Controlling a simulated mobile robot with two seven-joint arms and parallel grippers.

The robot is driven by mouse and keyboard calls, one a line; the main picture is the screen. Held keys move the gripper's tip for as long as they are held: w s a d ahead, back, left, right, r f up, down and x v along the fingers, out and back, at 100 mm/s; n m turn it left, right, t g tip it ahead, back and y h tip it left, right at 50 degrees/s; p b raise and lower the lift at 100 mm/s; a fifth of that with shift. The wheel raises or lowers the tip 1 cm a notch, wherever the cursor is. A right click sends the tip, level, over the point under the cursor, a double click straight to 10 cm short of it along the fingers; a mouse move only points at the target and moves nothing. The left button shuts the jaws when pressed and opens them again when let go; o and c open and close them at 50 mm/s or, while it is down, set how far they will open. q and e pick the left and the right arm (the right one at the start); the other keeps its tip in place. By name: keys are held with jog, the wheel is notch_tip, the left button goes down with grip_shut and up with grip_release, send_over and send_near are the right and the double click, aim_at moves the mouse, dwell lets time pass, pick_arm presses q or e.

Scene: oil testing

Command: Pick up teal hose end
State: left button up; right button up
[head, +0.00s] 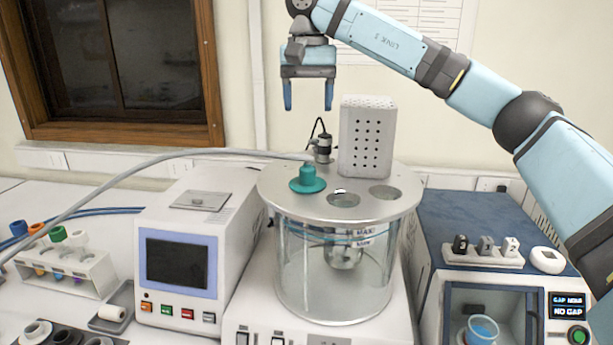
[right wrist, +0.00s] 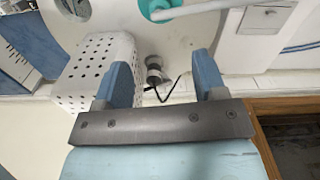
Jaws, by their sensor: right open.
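The teal hose end (head: 308,180) sits upright on the metal lid (head: 278,200) of the glass bath, at the lid's left side. A grey hose (head: 190,155) runs from it to the left. In the right wrist view the teal hose end (right wrist: 158,8) shows at the top edge, partly cut off. My right gripper (head: 308,108) is open and empty, pointing down, above and behind the hose end. It also shows in the right wrist view (right wrist: 165,80), apart from the hose end. My left gripper is not in view.
A white perforated box (head: 367,137) and a small stirrer motor (head: 322,146) with a black cable stand on the lid. A white instrument with a screen (head: 178,263) is left; a blue-grey machine (head: 470,225) is right. A tube rack (head: 65,268) stands far left.

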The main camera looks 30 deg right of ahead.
send_over(308, 166)
notch_tip(308, 166, down, 8)
jog(key=shift+w+d+r, duration=0.1)
jog(key=shift+r, duration=0.1)
jog(key=shift+f, duration=0.3)
notch_tip(308, 166, down, 5)
jog(key=shift+r+p, duration=0.15)
jog(key=shift+p, duration=0.3)
jog(key=shift+f, duration=0.35)
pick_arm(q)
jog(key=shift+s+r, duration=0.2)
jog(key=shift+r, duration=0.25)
pick_arm(e)
jog(key=shift+a, duration=0.2)
jog(key=shift+c, duration=0.5)
jog(key=c, duration=1)
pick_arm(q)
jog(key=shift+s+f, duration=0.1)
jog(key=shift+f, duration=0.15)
pick_arm(e)
jog(key=shift+r, duration=0.2)
